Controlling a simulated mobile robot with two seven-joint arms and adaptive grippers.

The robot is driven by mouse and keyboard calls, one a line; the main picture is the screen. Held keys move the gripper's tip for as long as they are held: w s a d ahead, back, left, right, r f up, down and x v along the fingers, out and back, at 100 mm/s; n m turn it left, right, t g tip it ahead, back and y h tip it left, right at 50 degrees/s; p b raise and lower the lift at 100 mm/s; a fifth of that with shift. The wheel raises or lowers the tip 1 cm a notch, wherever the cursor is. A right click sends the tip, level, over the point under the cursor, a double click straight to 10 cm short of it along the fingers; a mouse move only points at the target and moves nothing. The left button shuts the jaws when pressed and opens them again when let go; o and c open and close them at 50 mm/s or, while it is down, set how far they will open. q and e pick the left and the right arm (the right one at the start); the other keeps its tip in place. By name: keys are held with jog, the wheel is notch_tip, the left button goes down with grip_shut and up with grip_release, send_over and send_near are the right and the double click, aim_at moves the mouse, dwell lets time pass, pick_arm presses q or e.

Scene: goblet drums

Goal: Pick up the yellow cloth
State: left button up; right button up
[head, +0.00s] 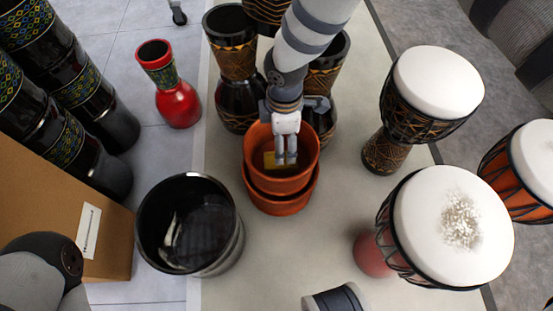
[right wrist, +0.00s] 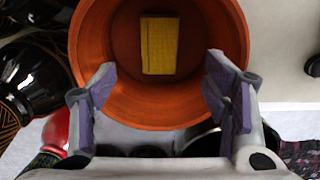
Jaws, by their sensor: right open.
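The yellow cloth (right wrist: 159,46) lies flat inside an orange pot, on its bottom, as the right wrist view shows. In the head view a part of the cloth (head: 270,160) shows beside my gripper's fingers. The orange pot (head: 256,183) appears stacked in a second orange pot (head: 283,207). My right gripper (head: 286,158) is over the pot in the head view, pointing down. In the right wrist view my right gripper (right wrist: 161,88) is open and empty, its fingers apart on either side of the pot's near rim. My left gripper is not in view.
A black glossy drum (head: 190,222) stands left of the pots. Dark goblet drums (head: 234,65) stand behind them. White-topped drums (head: 455,225) are at the right. A red vase-shaped drum (head: 177,100) and a cardboard box (head: 60,205) are at the left.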

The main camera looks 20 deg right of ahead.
notch_tip(320, 180, down, 10)
jog(key=b, duration=0.4)
jog(key=shift+w+a+f+b, duration=0.15)
jog(key=shift+b, duration=0.2)
jog(key=shift+c, duration=0.9)
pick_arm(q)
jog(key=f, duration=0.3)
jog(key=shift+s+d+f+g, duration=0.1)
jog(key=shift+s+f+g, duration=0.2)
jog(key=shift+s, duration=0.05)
pick_arm(e)
jog(key=c, duration=1.2)
jog(key=shift+o, duration=0.2)
notch_tip(320, 180, up, 10)
jog(key=p, duration=0.4)
jog(key=shift+f+p, duration=0.1)
jog(key=shift+p, duration=0.2)
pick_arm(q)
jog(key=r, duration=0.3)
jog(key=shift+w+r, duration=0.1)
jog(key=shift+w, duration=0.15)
pick_arm(e)
jog(key=shift+r, duration=0.25)
